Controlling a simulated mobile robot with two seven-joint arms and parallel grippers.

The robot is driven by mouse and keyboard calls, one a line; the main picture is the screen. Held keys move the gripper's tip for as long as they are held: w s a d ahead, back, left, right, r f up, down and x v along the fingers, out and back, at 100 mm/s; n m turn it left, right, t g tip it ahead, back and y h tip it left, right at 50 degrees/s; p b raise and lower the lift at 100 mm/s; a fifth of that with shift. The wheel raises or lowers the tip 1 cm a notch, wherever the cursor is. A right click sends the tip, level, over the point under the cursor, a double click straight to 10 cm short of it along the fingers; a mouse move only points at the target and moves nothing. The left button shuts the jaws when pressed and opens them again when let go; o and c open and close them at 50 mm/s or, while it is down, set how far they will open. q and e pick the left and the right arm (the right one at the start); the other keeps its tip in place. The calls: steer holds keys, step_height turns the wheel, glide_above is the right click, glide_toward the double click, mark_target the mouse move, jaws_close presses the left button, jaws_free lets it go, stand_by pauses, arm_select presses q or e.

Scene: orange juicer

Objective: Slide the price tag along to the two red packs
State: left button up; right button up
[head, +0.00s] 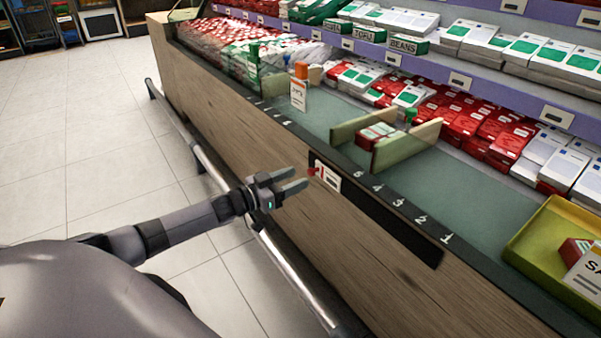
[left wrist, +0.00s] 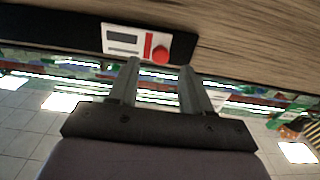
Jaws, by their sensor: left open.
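The price tag (head: 327,176) is a white card with a red part and a red knob, on a dark rail (head: 390,222) along the counter's wooden front. It sits near the rail's left end and also shows in the left wrist view (left wrist: 135,41). My left gripper (head: 304,179) is open just left of the tag in the head view, its fingertips close to the red knob; I cannot tell whether they touch it. In the left wrist view the two fingers (left wrist: 158,75) are apart, with the knob just beyond their tips. The two red packs (head: 374,135) stand between two wooden dividers on the green counter.
Numbers (head: 400,203) mark the counter's dark front edge. A metal rail (head: 285,265) runs low along the counter. A yellow tray (head: 545,235) with a sign is at the right. An orange-topped item with a small sign (head: 299,95) stands farther left.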

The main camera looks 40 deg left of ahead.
arm_select(q)
steer(key=shift+p+v, duration=0.5)
steer(key=shift+v, duration=1.35)
arm_select(e)
steer(key=shift+s+d+f+h, duration=0.25)
steer(key=shift+s+d+h, duration=0.15)
steer(key=shift+d, duration=0.2)
